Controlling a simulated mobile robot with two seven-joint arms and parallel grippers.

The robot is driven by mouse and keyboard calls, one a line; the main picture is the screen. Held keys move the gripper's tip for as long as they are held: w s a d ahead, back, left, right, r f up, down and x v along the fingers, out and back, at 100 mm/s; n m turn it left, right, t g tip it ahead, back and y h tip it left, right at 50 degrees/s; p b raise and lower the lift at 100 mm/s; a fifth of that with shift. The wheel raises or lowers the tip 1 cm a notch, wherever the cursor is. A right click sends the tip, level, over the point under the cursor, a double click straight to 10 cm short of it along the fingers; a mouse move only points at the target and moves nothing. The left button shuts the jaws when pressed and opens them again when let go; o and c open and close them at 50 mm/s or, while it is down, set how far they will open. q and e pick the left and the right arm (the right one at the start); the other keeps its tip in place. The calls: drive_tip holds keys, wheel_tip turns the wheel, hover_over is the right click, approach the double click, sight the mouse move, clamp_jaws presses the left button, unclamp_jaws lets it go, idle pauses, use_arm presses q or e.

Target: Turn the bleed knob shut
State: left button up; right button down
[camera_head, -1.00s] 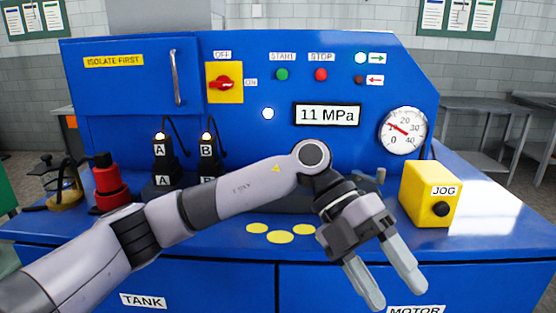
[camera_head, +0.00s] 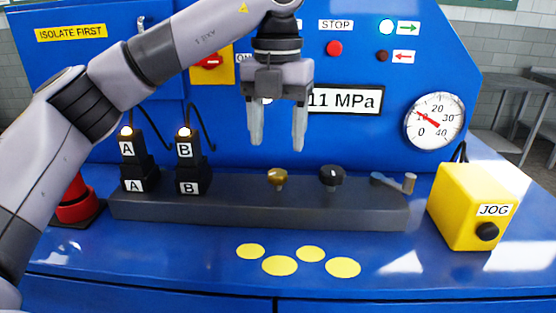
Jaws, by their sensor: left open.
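A dark grey manifold block (camera_head: 230,211) lies along the bench top. None of these has a readable label, so I cannot tell by name which is the bleed knob. My left gripper (camera_head: 277,143) is open and empty, its fingers pointing down above the brass knob and apart from it. My right gripper is not in view.
Plugs A (camera_head: 132,162) and B (camera_head: 189,163) stand at the manifold's left end, with lamps lit. The display (camera_head: 345,100) reads 11 MPa beside a round gauge (camera_head: 434,121). A yellow JOG box (camera_head: 484,205) stands right. Several flat yellow discs (camera_head: 279,265) lie in front.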

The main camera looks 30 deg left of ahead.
sight(277, 172)
use_arm(q)
drive_tip(key=shift+f, duration=3.05)
drive_tip(key=c, duration=1)
